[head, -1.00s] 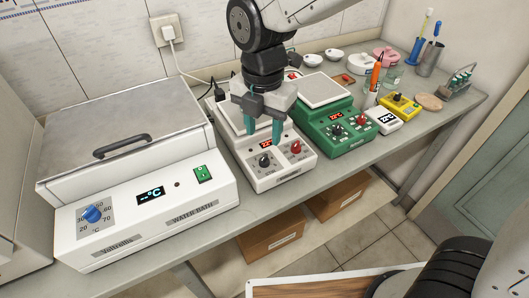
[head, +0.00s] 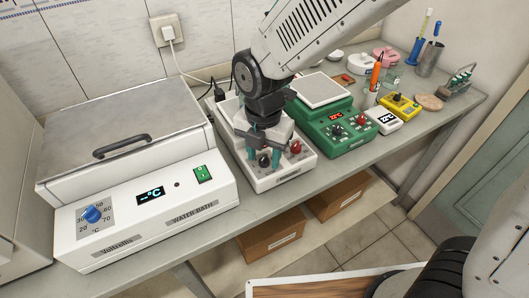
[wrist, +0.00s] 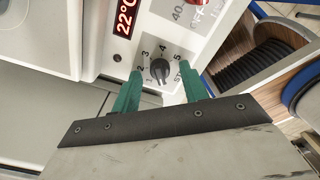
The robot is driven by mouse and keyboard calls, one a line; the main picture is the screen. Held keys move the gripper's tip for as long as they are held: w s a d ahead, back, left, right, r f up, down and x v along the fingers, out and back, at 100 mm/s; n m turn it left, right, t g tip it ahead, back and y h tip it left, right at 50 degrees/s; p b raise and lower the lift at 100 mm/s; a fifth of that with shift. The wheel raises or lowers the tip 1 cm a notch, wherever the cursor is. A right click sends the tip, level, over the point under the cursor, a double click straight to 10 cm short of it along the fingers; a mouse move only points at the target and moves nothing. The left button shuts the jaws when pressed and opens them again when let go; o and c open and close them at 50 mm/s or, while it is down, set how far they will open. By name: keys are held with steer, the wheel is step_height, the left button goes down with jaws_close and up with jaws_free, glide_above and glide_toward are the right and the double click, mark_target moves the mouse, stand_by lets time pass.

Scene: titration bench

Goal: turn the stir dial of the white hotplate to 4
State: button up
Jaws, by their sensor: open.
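The white hotplate (head: 275,177) stands on the bench, its sloped front panel facing the room. Its black stir dial (wrist: 160,70) shows in the wrist view with the numbers 1 to 5 around it; I cannot tell surely which number it points to. The dial (head: 264,161) also shows in the head view. My gripper (wrist: 161,82) is open, its green fingers on either side of the dial with gaps visible. I cannot tell whether the fingertips reach the dial's depth. The red dial (head: 296,147) sits to the right of the black dial.
The white water bath (head: 150,215) stands close on the left. A green hotplate (head: 335,125) stands close on the right, then a small white display box (head: 384,121) and a yellow device (head: 400,106). Cardboard boxes (head: 270,235) lie on the lower shelf.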

jaws_close()
